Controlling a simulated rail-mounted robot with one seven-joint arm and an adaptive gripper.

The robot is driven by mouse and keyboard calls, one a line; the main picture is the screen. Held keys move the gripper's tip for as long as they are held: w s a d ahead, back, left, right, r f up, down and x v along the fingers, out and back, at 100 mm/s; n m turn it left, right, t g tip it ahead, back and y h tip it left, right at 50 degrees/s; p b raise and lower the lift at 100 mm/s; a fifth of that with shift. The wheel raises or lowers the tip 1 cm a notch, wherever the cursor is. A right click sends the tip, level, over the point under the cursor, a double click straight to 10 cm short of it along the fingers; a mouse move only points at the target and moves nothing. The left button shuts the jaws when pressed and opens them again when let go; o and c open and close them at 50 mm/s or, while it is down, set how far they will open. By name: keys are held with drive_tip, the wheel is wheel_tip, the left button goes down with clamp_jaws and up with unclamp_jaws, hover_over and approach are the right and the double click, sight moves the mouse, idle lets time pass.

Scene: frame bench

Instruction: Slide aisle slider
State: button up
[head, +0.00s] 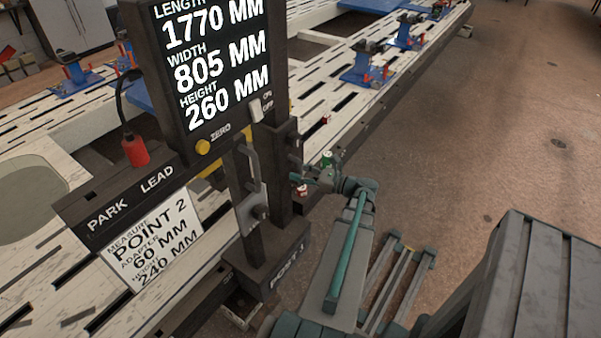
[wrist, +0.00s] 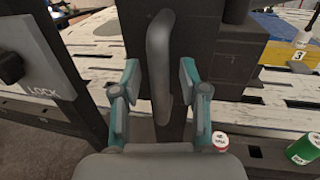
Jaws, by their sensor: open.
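A grey vertical handle (wrist: 160,65) on a dark block stands in the middle of the wrist view. My gripper (wrist: 161,88) is open, with one teal-and-grey finger on each side of the handle. Gaps show between both fingers and the handle, so neither appears to touch it. In the head view my gripper (head: 304,177) is at the right side of the dark post (head: 277,190) marked POST 1. The post carries a grey handle (head: 250,165) on its near face. I cannot tell whether it is the one in the wrist view. No part is labelled aisle slider.
A red-and-white can (wrist: 220,141) and a green can (wrist: 304,149) are at the right. The display panel (head: 212,70) rises left of the post. Open floor (head: 500,130) lies right of the bench.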

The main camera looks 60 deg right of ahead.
sight(297, 135)
clamp_jaws()
idle(0.3)
wheel_tip(297, 135, up, 15)
drive_tip(key=p, duration=1)
unclamp_jaws()
drive_tip(key=shift+f, duration=0.1)
